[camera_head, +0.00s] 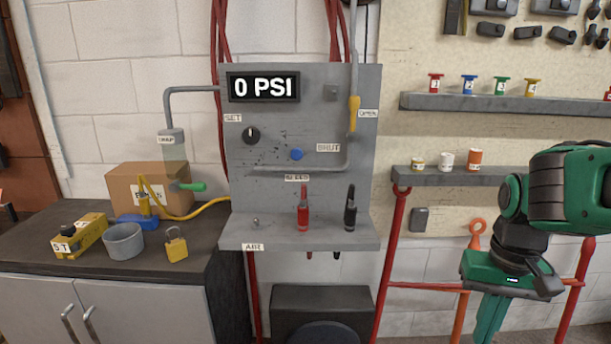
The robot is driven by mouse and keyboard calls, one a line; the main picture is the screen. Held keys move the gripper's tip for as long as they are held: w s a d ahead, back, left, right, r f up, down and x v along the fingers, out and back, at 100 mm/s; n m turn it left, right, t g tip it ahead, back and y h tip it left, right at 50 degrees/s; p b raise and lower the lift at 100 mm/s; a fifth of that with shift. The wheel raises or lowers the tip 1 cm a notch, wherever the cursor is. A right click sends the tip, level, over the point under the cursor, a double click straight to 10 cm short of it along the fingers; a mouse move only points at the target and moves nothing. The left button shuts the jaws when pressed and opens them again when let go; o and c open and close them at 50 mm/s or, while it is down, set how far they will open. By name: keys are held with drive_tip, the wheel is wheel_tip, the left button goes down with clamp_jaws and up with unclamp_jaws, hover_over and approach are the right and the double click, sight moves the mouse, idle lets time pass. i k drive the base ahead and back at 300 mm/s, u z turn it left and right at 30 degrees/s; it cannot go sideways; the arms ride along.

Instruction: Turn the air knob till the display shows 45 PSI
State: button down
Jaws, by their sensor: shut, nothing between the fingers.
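A grey panel (300,110) carries a display (263,87) that reads 0 PSI. Below the display is a black round knob (251,135) with a light pointer mark that stands about upright; a SET label (232,118) is beside it. An AIR label (253,247) is on the front edge of the panel's shelf, below a small metal part (256,222). I cannot tell from the labels alone which part is called the air knob. My gripper (488,325) is at the lower right, pointing down, shut and empty, well apart from the panel. Its tips are at the picture's bottom edge.
A blue knob (296,154) sits above the BLEED label. A yellow lever (354,113) is at OPEN. Red (303,210) and black (350,212) handled tools stand in the shelf. A red post (393,250) rises between panel and arm. A cluttered bench (205,240) is left.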

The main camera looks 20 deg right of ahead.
sight(251, 136)
drive_tip(key=z, duration=1.75)
drive_tip(key=k, duration=1.1)
drive_tip(key=u, duration=0.85)
drive_tip(key=i, duration=1)
drive_tip(key=z, duration=0.05)
